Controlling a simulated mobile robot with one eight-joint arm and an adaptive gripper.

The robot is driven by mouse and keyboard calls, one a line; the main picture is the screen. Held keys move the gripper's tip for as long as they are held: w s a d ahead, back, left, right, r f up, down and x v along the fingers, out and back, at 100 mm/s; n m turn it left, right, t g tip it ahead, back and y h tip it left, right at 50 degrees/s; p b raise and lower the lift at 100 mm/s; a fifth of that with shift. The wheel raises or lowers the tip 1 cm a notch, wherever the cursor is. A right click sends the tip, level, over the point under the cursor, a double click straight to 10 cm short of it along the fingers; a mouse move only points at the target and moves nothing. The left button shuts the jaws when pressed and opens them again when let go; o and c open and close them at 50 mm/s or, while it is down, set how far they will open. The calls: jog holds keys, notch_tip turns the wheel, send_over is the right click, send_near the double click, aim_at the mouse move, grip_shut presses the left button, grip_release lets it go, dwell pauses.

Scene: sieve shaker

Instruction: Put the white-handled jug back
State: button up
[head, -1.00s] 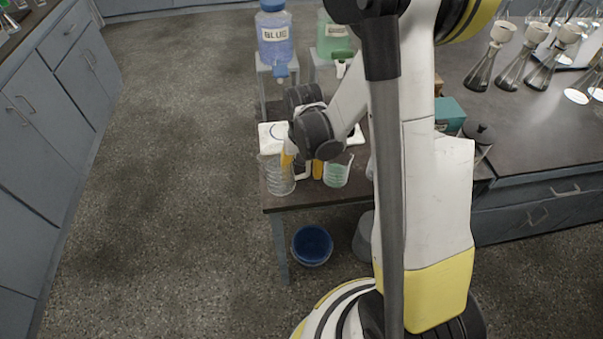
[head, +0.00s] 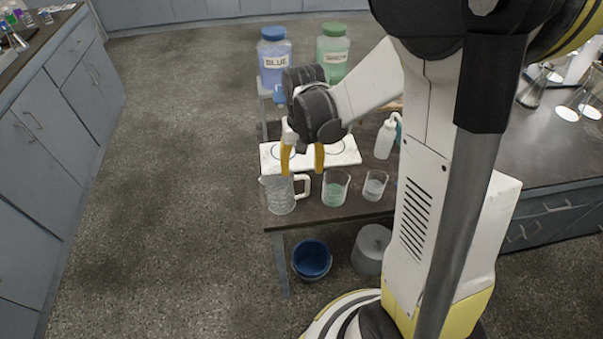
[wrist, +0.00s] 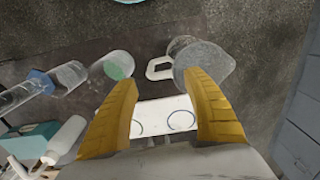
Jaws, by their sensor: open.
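The white-handled jug (head: 279,194), clear with a white handle on its right side, stands upright at the front left corner of the dark side table (head: 300,217). In the wrist view the jug (wrist: 209,58) is beyond my fingertips, its handle pointing left. A white board (head: 346,153) with dark ring outlines lies just behind it; two rings also show in the wrist view (wrist: 160,106). My gripper (head: 302,172) is open and empty, its yellow fingers pointing down above and slightly behind the jug, apart from it.
A beaker with green liquid (head: 335,188) and a clear beaker (head: 375,185) stand right of the jug. A white wash bottle (head: 385,139) stands behind. Blue (head: 275,57) and green (head: 333,52) jugs stand at the back. A blue bucket (head: 312,259) is on the floor.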

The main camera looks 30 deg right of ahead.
jog(key=s+a+r+n+t, duration=0.1)
jog(key=s+a+r+t, duration=0.1)
jog(key=s+r, duration=0.3)
jog(key=s+a+r+n+t, duration=0.2)
jog(key=s+r+t, duration=0.3)
jog(key=r, duration=0.5)
jog(key=shift+s+a+r+n, duration=0.2)
jog(key=shift+s+a+n, duration=0.15)
jog(key=shift+a, duration=0.5)
jog(key=shift+f, duration=0.15)
jog(key=shift+f+b, duration=0.25)
jog(key=shift+b, duration=0.15)
